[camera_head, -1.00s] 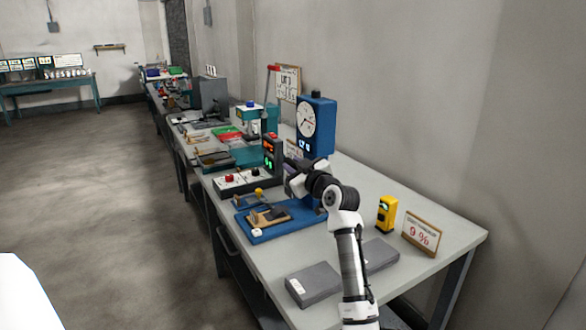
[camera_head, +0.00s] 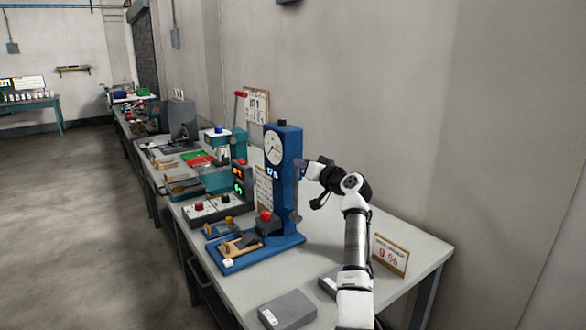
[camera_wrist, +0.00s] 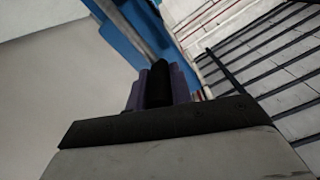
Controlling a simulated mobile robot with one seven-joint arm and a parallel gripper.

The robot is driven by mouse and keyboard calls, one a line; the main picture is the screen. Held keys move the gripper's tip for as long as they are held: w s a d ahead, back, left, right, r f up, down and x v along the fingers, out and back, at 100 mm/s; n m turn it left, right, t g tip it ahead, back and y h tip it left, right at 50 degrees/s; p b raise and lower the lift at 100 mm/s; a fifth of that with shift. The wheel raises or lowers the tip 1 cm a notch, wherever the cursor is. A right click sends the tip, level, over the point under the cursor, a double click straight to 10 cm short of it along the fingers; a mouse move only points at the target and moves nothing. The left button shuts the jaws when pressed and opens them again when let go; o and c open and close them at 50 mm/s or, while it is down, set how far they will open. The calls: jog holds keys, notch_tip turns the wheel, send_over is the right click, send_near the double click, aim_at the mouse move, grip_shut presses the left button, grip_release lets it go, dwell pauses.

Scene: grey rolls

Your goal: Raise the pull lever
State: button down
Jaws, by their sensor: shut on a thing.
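The blue test stand (camera_head: 284,185) has a round white dial (camera_head: 274,150) and a blue base on the bench. My gripper (camera_head: 303,170) is at the right side of its column, at about the height just below the dial. In the wrist view its purple fingers (camera_wrist: 158,88) are shut around a black cylindrical grip (camera_wrist: 158,82), which I take to be the pull lever's handle. The blue column (camera_wrist: 140,35) is just beyond it. A thin metal rod (camera_head: 297,205) hangs below the gripper in the head view. The lever's joint is not clear.
A control box with green digits (camera_head: 239,185) stands left of the stand. A teal press (camera_head: 222,145) with a red-tipped bar is behind. The wall is close on the right.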

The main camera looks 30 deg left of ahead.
jog(key=shift+w+d+f+m, duration=0.1)
jog(key=shift+w+d+m, duration=0.2)
jog(key=shift+w, duration=0.25)
jog(key=shift+w+d+r+m, duration=0.1)
jog(key=shift+w+d+m, duration=0.05)
jog(key=shift+w+m, duration=0.3)
jog(key=shift+w+d+f+m, duration=0.1)
jog(key=shift+w+d+m, duration=0.15)
jog(key=shift+w, duration=0.35)
jog(key=c, duration=1.3)
grip_release()
jog(key=shift+w+f, duration=0.1)
jog(key=shift+w, duration=0.05)
jog(key=shift+o, duration=0.2)
jog(key=shift+d, duration=0.1)
jog(key=b+v, duration=0.4)
jog(key=v, duration=0.9)
jog(key=shift+s+d, duration=0.2)
jog(key=shift+d, duration=0.1)
